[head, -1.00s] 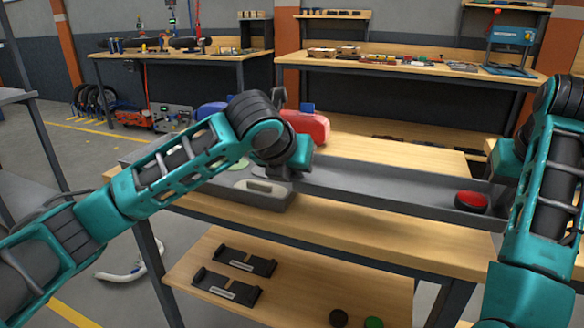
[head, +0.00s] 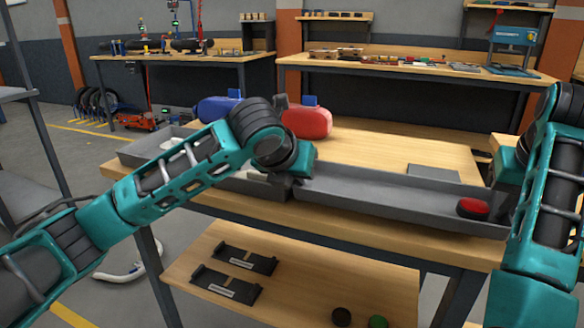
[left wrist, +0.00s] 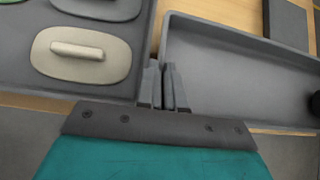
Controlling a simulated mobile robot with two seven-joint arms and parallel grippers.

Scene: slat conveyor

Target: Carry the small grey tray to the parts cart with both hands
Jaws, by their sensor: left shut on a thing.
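The small grey tray (head: 390,200) is long and shallow, with a red round part (head: 473,208) inside near its right end. My left gripper (head: 284,185) is at the tray's left end. In the left wrist view its fingers (left wrist: 165,85) are close together at the end wall of the tray (left wrist: 225,95), shut on it. My right gripper (head: 500,188) is at the tray's right end; its fingers are largely hidden by the arm and the tray wall. Whether the tray's underside touches the table cannot be told. The parts cart cannot be made out for certain.
Another grey tray (head: 140,153) stands close on the left, holding a beige handled lid (left wrist: 84,68). Red (head: 306,122) and blue (head: 215,108) rounded things stand behind. A flat grey plate (head: 433,172) lies behind the small tray. Bare wooden table (head: 390,152) is beyond.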

